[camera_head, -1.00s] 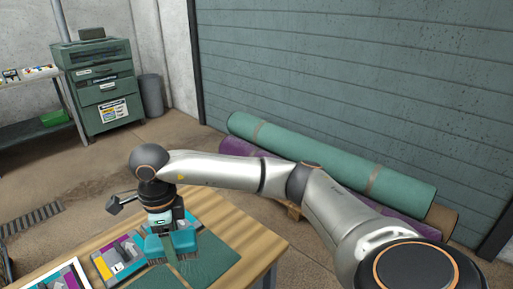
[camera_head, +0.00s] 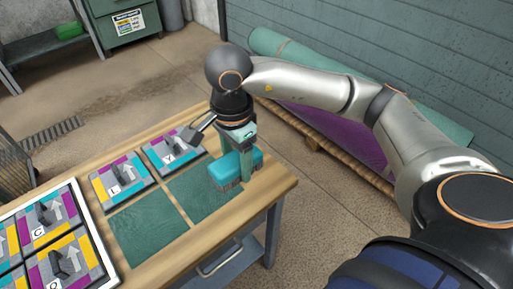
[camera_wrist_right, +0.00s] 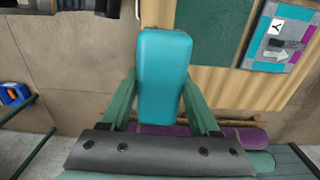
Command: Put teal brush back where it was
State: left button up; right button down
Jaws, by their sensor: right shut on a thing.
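The teal brush (camera_head: 222,170) is a rounded teal block with grey bristles underneath. My right gripper (camera_head: 236,158) is shut on it, with green fingers on its two sides. In the right wrist view the brush (camera_wrist_right: 163,75) sits between both fingers (camera_wrist_right: 160,100). In the head view it is over the right edge of the back-right dark green square (camera_head: 195,192) on the wooden table (camera_head: 180,265). Whether the bristles touch the table cannot be told. My left gripper is not in view.
Several patterned tiles with letters and arrows, such as one marked L (camera_head: 120,178), lie on the table left of and behind the green squares. A white-edged tray (camera_head: 95,235) holds more tiles at the left. Rolled rugs (camera_head: 300,58) lie on the floor behind.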

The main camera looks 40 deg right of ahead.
jog(key=shift+d+f, duration=0.1)
jog(key=shift+d, duration=0.1)
jog(key=w+d+f, duration=0.8)
jog(key=w, duration=0.1)
jog(key=shift+w+d+f+p, duration=0.15)
jog(key=shift+d+f+p, duration=0.05)
jog(key=shift+p, duration=0.1)
jog(key=shift+w+d+f, duration=0.35)
jog(key=shift+w+f, duration=0.05)
jog(key=shift+f, duration=0.25)
notch_tip(320, 180, down, 3)
jog(key=shift+f, duration=0.1)
